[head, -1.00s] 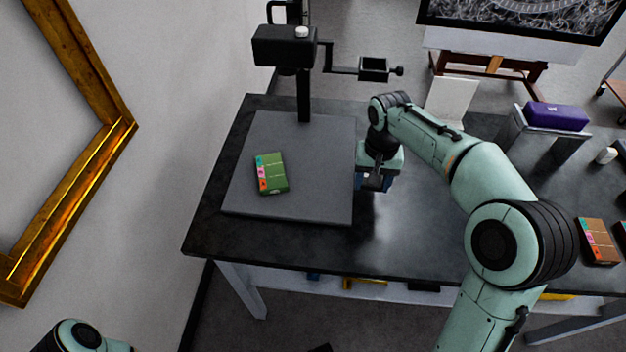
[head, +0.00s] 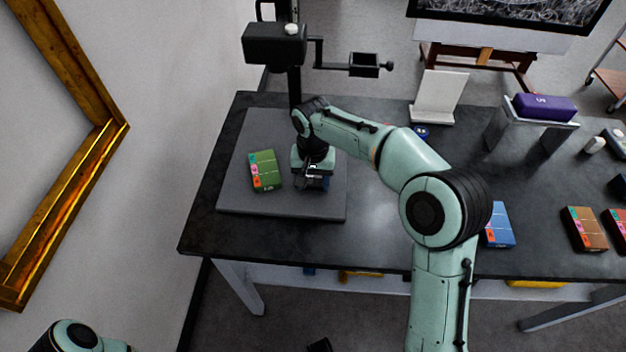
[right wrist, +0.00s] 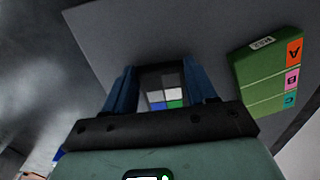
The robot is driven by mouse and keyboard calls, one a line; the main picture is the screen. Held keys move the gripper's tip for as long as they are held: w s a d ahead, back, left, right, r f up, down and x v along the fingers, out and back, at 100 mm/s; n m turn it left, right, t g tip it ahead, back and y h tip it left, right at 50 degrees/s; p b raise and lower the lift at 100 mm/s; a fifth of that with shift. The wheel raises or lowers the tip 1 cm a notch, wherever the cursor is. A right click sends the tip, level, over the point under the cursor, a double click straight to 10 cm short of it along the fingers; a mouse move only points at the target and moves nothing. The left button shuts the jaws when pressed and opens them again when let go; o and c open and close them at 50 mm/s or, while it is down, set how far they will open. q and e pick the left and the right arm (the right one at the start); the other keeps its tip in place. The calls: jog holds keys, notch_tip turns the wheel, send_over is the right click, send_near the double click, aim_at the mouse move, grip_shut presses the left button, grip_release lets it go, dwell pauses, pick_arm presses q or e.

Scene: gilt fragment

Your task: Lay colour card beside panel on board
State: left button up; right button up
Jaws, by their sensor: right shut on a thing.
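The green panel (head: 266,170), with coloured tabs along one edge, lies on the left part of the grey board (head: 240,203). In the right wrist view the panel (right wrist: 272,75) is at the right, over the board (right wrist: 125,35). My right gripper (head: 313,185) points down over the board, to the right of the panel and apart from it. It is shut on the colour card (right wrist: 163,92), a dark card with grey, white, blue and green patches, seen between its blue fingers. I cannot tell whether the card touches the board. My left gripper is out of view.
A black stand with a camera head (head: 275,45) rises behind the board. A blue box (head: 499,225) and a brown box (head: 584,229) lie on the dark table (head: 400,262) at the right. A white stand (head: 438,98) and a purple box (head: 545,107) are farther back.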

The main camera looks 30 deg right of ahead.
jog(key=o, duration=0.7)
jog(key=shift+f, duration=0.2)
jog(key=o, duration=0.4)
jog(key=shift+o, duration=0.2)
notch_tip(320, 180, up, 12)
jog(key=p, duration=0.2)
jog(key=shift+r, duration=0.25)
